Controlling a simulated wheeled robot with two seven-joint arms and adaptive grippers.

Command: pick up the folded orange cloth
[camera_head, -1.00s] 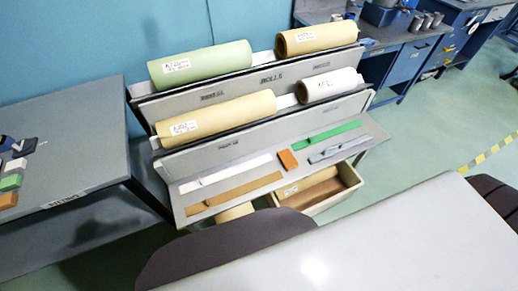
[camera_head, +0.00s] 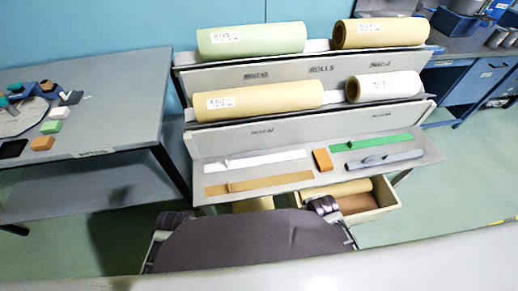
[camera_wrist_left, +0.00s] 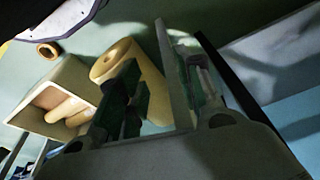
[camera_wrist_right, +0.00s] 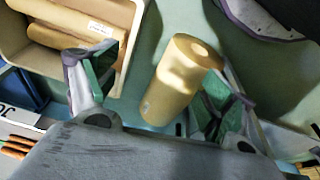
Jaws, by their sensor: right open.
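The folded orange cloth (camera_head: 322,159) looks like a small flat orange block. It lies on the rack's lower ledge, between a white strip and a green strip in the head view. I cannot make it out in either wrist view. My left gripper (camera_wrist_left: 160,95) is open and empty, with a kraft roll and a bin beyond its fingers. My right gripper (camera_wrist_right: 158,85) is open and empty, with an upright kraft roll (camera_wrist_right: 180,80) beyond the gap between its fingers. Both grippers are low in front of the rack, apart from the cloth; their fingertips are hidden in the head view.
The grey rack (camera_head: 290,75) holds several paper rolls. Brown strip (camera_head: 258,182), white strip (camera_head: 255,160), green strip (camera_head: 372,142) and a grey-blue tool (camera_head: 378,160) lie around the cloth. A bin (camera_head: 375,205) stands below. A side table (camera_head: 115,100) with small coloured blocks is at left.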

